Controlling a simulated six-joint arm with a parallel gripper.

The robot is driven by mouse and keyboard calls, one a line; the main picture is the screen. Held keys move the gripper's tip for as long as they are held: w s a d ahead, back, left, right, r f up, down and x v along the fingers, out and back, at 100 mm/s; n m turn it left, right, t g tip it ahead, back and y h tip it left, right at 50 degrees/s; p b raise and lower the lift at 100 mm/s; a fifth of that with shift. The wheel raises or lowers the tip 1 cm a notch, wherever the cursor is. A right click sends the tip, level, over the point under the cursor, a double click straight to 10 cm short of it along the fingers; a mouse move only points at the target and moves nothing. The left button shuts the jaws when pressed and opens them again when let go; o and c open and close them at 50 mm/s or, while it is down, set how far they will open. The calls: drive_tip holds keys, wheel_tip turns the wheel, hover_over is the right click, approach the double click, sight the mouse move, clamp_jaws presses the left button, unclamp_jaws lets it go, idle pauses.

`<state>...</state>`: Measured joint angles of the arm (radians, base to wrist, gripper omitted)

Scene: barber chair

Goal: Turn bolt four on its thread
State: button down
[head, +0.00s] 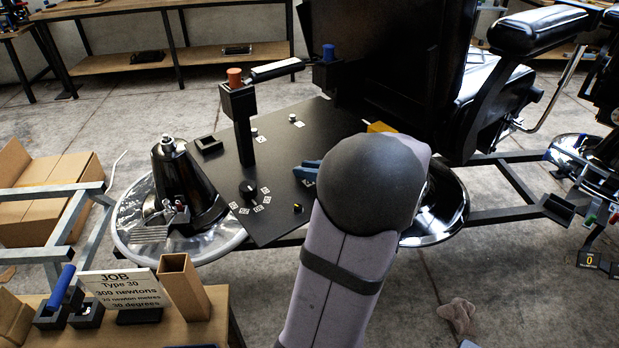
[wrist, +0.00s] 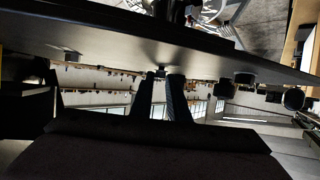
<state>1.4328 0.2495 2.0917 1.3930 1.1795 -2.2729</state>
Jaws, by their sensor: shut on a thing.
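My gripper (head: 308,171) shows in the head view as blue fingers low over the black plate (head: 285,155), partly hidden behind my arm. In the wrist view its two dark fingers (wrist: 163,82) come together on a small dark bolt head (wrist: 160,72) at the plate's face (wrist: 110,40). The bolt is hidden in the head view. A white label (head: 309,182) lies beside the fingers, too small to read. Another small bolt (head: 292,117) stands at the plate's far side, apart from my gripper.
A black post with an orange cap (head: 235,77) rises from the plate, holding a black-and-white handled tool (head: 277,69). A black knob (head: 248,189) with several labels is near the front. A black cone (head: 185,185) stands left; the barber chair (head: 490,90) stands behind right.

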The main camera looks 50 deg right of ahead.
drive_tip(key=shift+r, duration=0.1)
drive_tip(key=c, duration=1.7)
unclamp_jaws()
drive_tip(key=shift+s, duration=0.1)
drive_tip(key=shift+s+r, duration=0.15)
drive_tip(key=shift+s, duration=0.45)
drive_tip(key=shift+b+v, duration=0.6)
drive_tip(key=shift+v, duration=2.35)
drive_tip(key=shift+r, duration=0.1)
